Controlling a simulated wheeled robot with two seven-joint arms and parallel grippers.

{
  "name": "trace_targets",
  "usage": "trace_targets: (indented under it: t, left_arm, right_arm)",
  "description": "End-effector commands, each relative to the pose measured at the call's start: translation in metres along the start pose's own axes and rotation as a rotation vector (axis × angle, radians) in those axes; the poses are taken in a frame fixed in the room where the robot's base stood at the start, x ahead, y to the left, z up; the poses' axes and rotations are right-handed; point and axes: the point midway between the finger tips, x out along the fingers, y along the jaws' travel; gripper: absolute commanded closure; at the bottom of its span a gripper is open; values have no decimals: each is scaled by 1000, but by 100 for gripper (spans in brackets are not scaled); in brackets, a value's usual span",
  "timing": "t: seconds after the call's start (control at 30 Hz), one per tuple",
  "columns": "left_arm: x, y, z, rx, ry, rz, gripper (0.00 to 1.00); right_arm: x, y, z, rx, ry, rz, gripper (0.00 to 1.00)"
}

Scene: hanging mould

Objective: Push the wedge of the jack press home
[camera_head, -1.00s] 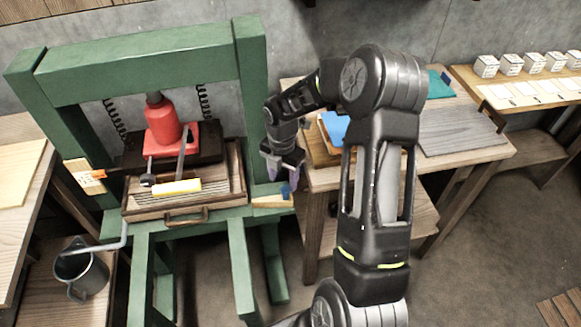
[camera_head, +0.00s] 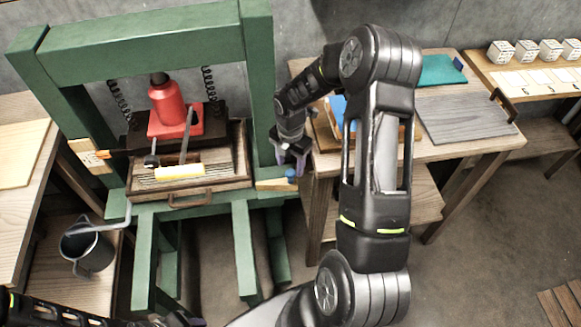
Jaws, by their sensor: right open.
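The green jack press (camera_head: 150,42) stands at left with a red jack (camera_head: 168,105) under its top beam. A pale wooden wedge with a blue end (camera_head: 272,184) lies at the foot of the right post. Another pale wooden piece with an orange end (camera_head: 92,156) sits at the left post. My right gripper (camera_head: 291,165) is open and empty, pointing down just above the blue end; I cannot tell whether it touches. My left gripper (camera_head: 182,322) barely shows at the bottom edge, too cut off to read.
A wooden tray (camera_head: 180,203) with a yellow-edged tool (camera_head: 180,171) sits in the press. A grey jug (camera_head: 88,250) stands on a low shelf at left. A wooden table (camera_head: 455,150) with a teal sheet (camera_head: 437,69) is right of the press, close to my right arm.

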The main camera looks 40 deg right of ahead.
Motion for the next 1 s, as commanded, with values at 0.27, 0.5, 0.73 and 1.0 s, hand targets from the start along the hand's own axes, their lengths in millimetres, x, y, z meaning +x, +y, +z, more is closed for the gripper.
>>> trace_targets:
  t: [0.27, 0.5, 0.73, 1.0]
  left_arm:
    - [-5, 1, 1, -1, -2, -2, 61]
    - [-4, 1, 1, -1, -2, -2, 61]
    - [-4, 1, 1, -1, -2, -2, 61]
    - [-4, 1, 1, -1, -1, -2, 61]
  right_arm:
    - [29, 0, 0, 1, 0, 1, 48]
    - [30, 0, 0, 1, -1, 2, 48]
    - [30, 0, 0, 1, -1, 1, 64]
    - [30, 0, 0, 0, -1, 1, 86]
